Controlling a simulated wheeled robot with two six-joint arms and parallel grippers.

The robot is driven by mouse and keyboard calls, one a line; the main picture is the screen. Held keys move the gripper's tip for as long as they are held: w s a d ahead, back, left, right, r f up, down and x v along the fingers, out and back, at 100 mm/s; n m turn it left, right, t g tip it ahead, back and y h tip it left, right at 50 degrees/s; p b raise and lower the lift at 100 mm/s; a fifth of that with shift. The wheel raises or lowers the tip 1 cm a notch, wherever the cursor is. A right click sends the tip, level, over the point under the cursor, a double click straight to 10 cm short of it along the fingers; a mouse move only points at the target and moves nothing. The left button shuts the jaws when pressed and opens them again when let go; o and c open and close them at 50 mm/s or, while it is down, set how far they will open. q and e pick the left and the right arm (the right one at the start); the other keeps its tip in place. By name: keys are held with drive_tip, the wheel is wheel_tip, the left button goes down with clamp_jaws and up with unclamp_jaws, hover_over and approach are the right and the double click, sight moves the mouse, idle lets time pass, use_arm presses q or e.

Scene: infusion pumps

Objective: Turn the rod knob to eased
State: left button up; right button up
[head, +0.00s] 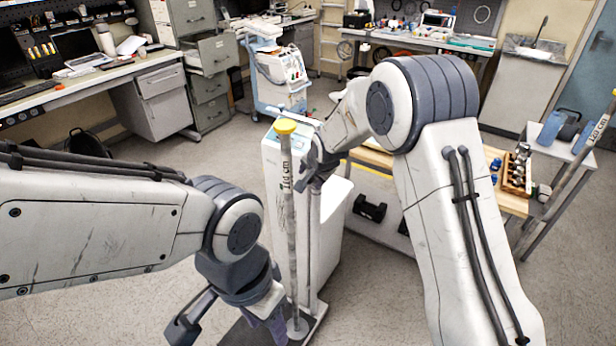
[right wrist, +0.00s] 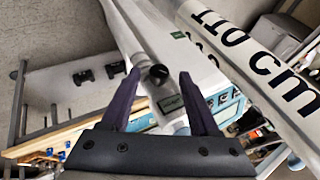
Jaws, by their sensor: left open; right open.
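A small black knob (right wrist: 156,74) sits at the end of a thin grey rod (right wrist: 142,45) in the right wrist view. My right gripper (right wrist: 160,82) is open, with its purple fingers either side of the knob in the picture; I cannot tell the depth or any contact. In the head view the right gripper (head: 316,168) is beside the upright pole, partly hidden by its own arm, and the knob cannot be made out. The knob's setting is not readable. My left gripper (head: 230,326) is open and empty, low at the pole's left.
A pole (head: 289,215) with a yellow cap and centimetre marks stands close to both arms. A white cabinet (head: 272,160) stands behind it. A wooden-topped bench (head: 372,155) is behind the right arm. Open floor lies at the left behind the left arm.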

drive_tip(key=b+v, duration=0.1)
drive_tip(key=v, duration=0.9)
drive_tip(key=shift+b, duration=0.4)
drive_tip(key=shift+s, duration=0.1)
